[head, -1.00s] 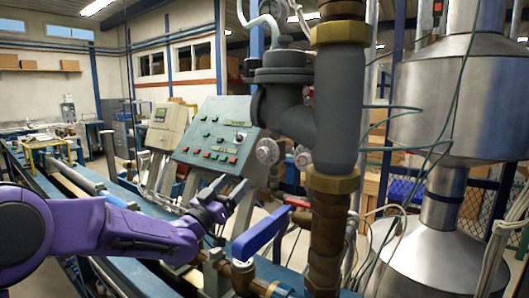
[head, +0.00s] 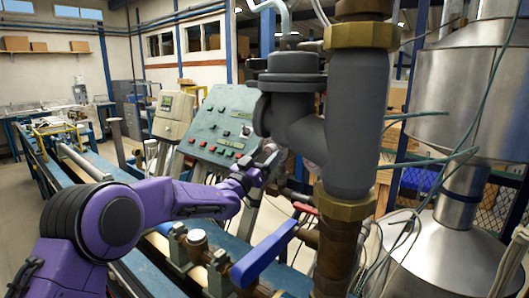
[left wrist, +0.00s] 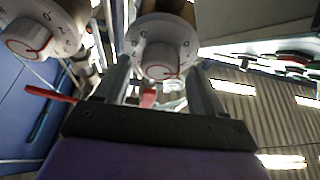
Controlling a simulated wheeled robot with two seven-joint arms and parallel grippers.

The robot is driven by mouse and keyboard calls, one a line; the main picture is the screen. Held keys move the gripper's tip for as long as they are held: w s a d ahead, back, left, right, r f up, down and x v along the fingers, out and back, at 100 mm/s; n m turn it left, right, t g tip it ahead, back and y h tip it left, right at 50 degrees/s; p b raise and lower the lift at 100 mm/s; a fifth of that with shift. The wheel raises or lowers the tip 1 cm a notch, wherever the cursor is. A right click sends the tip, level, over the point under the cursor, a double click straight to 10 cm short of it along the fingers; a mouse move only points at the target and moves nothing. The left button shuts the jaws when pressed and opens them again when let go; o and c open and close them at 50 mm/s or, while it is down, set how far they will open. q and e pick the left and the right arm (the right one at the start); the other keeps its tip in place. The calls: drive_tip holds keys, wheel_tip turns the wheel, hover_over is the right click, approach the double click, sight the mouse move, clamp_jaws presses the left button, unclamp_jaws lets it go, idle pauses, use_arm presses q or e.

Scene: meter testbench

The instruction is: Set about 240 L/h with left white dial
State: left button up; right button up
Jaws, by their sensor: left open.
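Two white dials with numbered rims and red-marked knobs show in the left wrist view. One white dial (left wrist: 160,48) lies straight ahead, between my open left gripper's fingers (left wrist: 158,80). The other white dial (left wrist: 38,36) is off to the picture's left, clear of the fingers. I cannot tell whether the fingers touch the nearer dial, and its setting is too small to read. In the head view my left gripper (head: 262,168) is at the dials beside the grey pipe; it and the pipe largely hide them. My right gripper is not in view.
A thick grey pipe with brass nuts (head: 358,120) stands just right of my left gripper. A blue lever handle (head: 263,254) lies below it. A green control panel (head: 217,130) with buttons is behind. Metal tanks (head: 460,90) stand at the right.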

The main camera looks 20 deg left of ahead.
use_arm(q)
drive_tip(key=shift+s+r, duration=0.15)
drive_tip(key=shift+s, duration=0.1)
drive_tip(key=shift+w, duration=0.15)
drive_tip(key=c, duration=1.1)
drive_tip(key=shift+o, duration=0.2)
